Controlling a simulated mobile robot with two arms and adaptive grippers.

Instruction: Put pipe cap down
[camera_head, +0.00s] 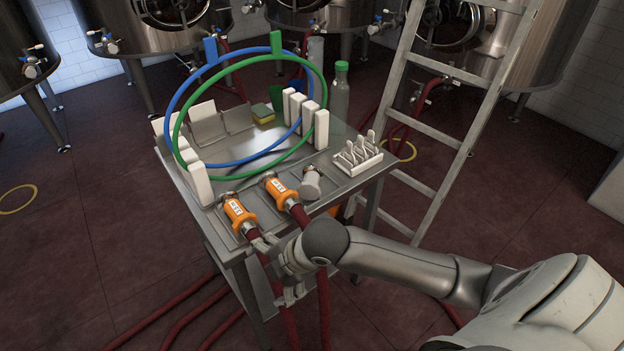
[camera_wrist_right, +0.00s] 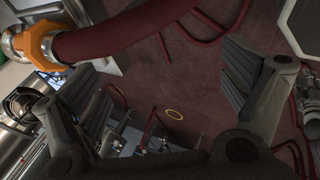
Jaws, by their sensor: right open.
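A small grey-white cylinder, likely the pipe cap (camera_head: 311,183), sits at the front right of the steel table (camera_head: 345,190), beside two orange hose couplings (camera_head: 238,212). My right gripper (camera_head: 276,273) is just off the table's front edge, close to the dark red hoses below the couplings. In the right wrist view its two fingers (camera_wrist_right: 168,95) are spread wide with nothing between them. An orange coupling (camera_wrist_right: 38,45) with its dark red hose (camera_wrist_right: 120,38) shows at the upper left there, outside the fingers. My left gripper is not in view.
A blue hoop (camera_head: 172,105) and a green hoop (camera_head: 232,66) stand among several white blocks on the table. A rack of clips (camera_head: 358,155) and a green-capped bottle (camera_head: 340,92) are on the right. A ladder (camera_head: 467,125) stands behind; red hoses (camera_head: 180,318) cross the floor.

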